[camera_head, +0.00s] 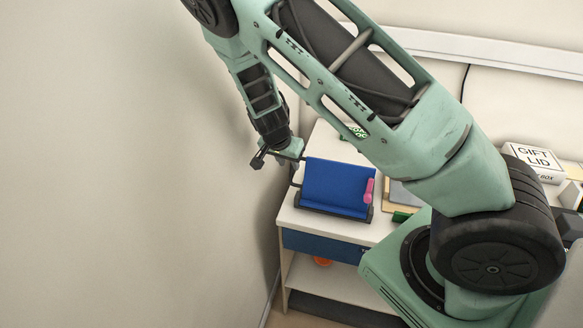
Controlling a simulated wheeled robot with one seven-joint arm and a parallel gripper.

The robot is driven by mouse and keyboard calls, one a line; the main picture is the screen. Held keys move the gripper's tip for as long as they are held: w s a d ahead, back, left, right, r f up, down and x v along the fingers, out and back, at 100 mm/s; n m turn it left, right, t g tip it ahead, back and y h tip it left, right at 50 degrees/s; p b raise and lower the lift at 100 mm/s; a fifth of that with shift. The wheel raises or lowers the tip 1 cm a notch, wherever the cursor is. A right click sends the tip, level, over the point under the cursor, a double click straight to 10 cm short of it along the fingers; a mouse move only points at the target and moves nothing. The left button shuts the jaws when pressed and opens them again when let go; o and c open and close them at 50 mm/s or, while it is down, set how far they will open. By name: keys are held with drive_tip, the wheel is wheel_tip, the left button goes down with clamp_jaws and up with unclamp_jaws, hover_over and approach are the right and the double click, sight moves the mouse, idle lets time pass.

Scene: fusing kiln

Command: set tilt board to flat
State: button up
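The blue tilt board (335,184) stands on the left part of the white table. Its blue panel is tilted, with the face towards the camera, and sits in a dark base frame (333,213). A pink handle (369,190) sticks up at its right end. My gripper (262,158) is at the upper left of the board, close to its left upper corner. The fingers are small and partly hidden, so I cannot tell whether they are open or shut or touch the board.
A green patterned thing (355,132) is behind the board. A blue drawer front (318,245) and an orange item (322,261) are below the tabletop. A wall is close on the left.

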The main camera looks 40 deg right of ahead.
sight(292, 175)
drive_tip(key=shift+p+x, duration=0.5)
drive_tip(key=shift+x, duration=2.15)
clamp_jaws()
